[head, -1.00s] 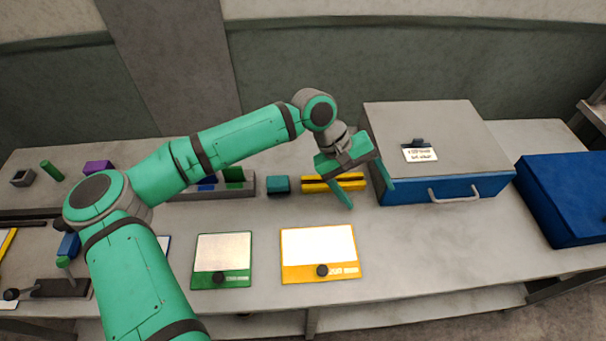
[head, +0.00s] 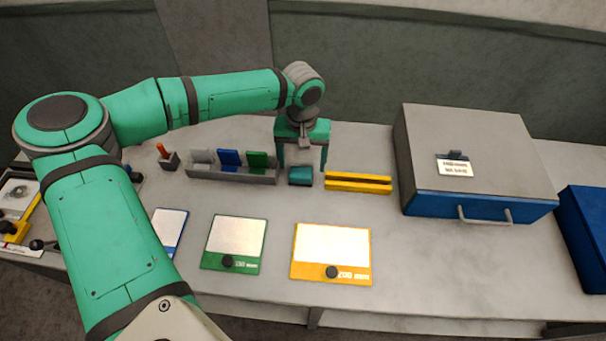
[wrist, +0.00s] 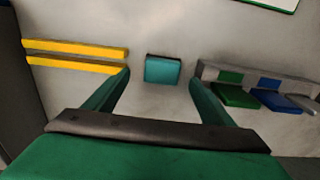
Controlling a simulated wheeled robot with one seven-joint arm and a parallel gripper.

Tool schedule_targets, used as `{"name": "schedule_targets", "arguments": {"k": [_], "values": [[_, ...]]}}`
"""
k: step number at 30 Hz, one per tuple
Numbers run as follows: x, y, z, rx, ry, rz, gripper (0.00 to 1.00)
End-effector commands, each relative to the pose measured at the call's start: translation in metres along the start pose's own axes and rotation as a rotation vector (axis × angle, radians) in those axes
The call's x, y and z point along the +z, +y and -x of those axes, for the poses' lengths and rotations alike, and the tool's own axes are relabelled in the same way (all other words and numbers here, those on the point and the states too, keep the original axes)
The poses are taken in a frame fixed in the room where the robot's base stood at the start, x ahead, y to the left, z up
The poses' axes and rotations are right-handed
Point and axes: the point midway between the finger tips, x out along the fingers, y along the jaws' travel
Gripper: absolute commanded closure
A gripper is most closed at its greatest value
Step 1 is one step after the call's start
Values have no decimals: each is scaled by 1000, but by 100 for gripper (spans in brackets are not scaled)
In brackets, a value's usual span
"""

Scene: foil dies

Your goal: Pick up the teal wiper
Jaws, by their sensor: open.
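The teal wiper (head: 301,176) is a small block on the grey bench, between the slotted rack and the yellow bars. It also shows in the wrist view (wrist: 163,69), ahead of my fingertips and roughly midway between them. My gripper (head: 302,163) is open and empty. In the head view its two fingers point down at the wiper, one at each side. In the wrist view the fingers (wrist: 160,80) are spread wider than the wiper, with clear bench at both sides of it. I see no contact between fingers and wiper.
A grey rack (head: 232,174) with blue and green pieces stands just left of the wiper. Yellow bars (head: 358,183) lie just right. A grey and blue drawer box (head: 470,160) stands farther right. Green (head: 235,243) and yellow (head: 331,252) framed plates lie in front.

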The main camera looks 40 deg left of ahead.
Motion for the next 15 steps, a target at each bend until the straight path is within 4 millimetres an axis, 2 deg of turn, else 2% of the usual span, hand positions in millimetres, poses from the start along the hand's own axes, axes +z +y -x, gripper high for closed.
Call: {"name": "schedule_targets", "arguments": {"k": [5, 15], "values": [[0, 0, -11, 0, 0, 1, 23], [-2, 4, -53, 1, -1, -7, 23]]}}
